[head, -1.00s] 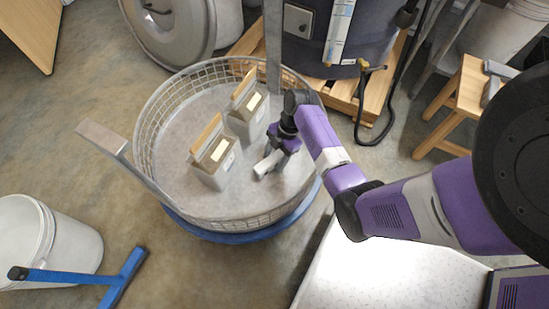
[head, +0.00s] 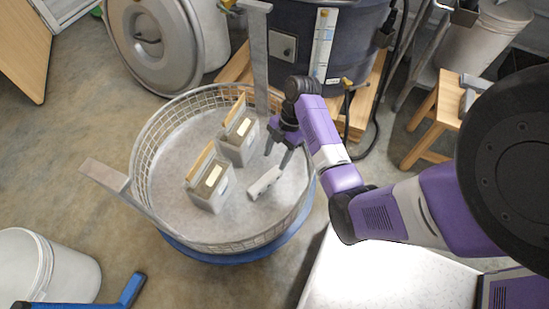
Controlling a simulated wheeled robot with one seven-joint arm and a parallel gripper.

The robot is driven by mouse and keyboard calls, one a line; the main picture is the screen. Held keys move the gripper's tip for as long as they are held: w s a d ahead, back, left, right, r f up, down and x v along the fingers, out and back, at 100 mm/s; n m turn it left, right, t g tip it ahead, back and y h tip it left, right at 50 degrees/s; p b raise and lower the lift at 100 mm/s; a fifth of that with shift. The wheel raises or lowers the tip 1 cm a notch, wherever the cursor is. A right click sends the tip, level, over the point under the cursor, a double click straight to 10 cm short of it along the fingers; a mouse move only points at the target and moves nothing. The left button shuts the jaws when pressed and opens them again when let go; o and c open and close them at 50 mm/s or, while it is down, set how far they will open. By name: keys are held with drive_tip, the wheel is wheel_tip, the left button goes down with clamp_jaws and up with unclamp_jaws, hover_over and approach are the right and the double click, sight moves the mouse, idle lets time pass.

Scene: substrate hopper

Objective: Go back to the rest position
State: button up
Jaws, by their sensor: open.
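My purple and grey gripper (head: 279,152) points down over the right inner side of a round wire-mesh basket (head: 143,170). Its two dark fingers are apart with nothing between them. A small whitish object (head: 265,181) lies on the basket floor below the fingertips, apart from them. My arm reaches in from the right side of the picture.
Two grey boxes with tan boards stand in the basket, a nearer one (head: 209,190) and a farther one (head: 238,147). A metal post (head: 259,60) rises behind the gripper. A dark hopper (head: 320,50) stands behind on a pallet. A wooden stool (head: 446,112) is at right.

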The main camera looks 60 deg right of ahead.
idle(0.6)
drive_tip(key=w+d+r+m+t+h, duration=0.2)
drive_tip(key=w+d+m+t+h, duration=0.2)
drive_tip(key=w+d+m+h, duration=0.25)
wheel_tip(320, 180, up, 4)
drive_tip(key=w+a+f+m+t+h, duration=0.1)
drive_tip(key=m+t+h, duration=0.2)
drive_tip(key=m, duration=0.3)
drive_tip(key=s+a+r+m+t, duration=0.2)
drive_tip(key=s+a+r+t, duration=0.3)
drive_tip(key=a+r, duration=0.45)
drive_tip(key=s+a+r+m+t, duration=0.2)
drive_tip(key=s+a+r+m, duration=0.1)
drive_tip(key=s+a+r, duration=0.65)
drive_tip(key=s+a+n+y, duration=0.4)
drive_tip(key=s+a+y, duration=0.1)
drive_tip(key=s+a, duration=0.45)
wheel_tip(320, 180, up, 20)
drive_tip(key=p, duration=1.9)
drive_tip(key=shift+w+a+g, duration=0.2)
drive_tip(key=shift+a+g, duration=0.1)
drive_tip(key=shift+g, duration=0.1)
